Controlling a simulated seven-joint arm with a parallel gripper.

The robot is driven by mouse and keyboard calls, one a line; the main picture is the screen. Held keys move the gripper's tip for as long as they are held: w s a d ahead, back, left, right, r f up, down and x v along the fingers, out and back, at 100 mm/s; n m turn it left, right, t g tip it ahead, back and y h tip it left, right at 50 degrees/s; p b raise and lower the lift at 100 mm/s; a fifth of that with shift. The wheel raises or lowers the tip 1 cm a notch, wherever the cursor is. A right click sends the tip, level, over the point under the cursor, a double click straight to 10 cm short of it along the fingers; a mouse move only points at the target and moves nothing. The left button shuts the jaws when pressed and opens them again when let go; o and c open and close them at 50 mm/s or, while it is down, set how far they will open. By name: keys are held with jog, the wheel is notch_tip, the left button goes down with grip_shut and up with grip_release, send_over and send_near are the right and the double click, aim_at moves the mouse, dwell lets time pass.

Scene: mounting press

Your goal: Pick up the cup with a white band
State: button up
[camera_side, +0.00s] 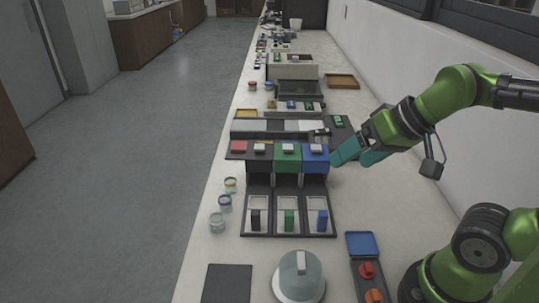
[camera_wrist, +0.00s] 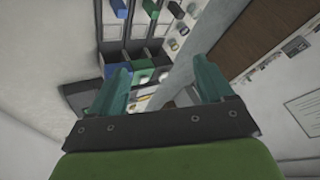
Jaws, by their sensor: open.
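Three small cups stand in a row along the left side of the counter in the side view. The nearest, a pale cup (camera_side: 217,222), appears to be the one with the white band, though its band is hard to make out. Behind it are a cup with a bluish band (camera_side: 225,203) and one with a yellowish band (camera_side: 231,185). My gripper (camera_side: 358,154) is open and empty at the right side of the counter, well away from the cups.
A press station with red, black, green and blue blocks (camera_side: 287,152) stands between my gripper and the cups. Trays with upright pieces (camera_side: 288,202) lie in front. A grey domed object (camera_side: 298,275) and a red-button panel (camera_side: 370,283) are nearer. The wall is at right.

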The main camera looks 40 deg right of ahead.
jog(key=shift+d, duration=0.1)
jog(key=shift+c, duration=1.1)
jog(key=w+a+f+n+g, duration=0.3)
jog(key=w+a+f+g, duration=0.1)
jog(key=w+a, duration=0.3)
jog(key=m+t+h, duration=0.1)
jog(key=m+h, duration=0.2)
jog(key=h, duration=0.1)
send_near(216, 218)
jog(key=shift+y, duration=0.3)
jog(key=x, duration=0.8)
jog(key=shift+s+f, duration=0.15)
jog(key=shift+s, duration=0.1)
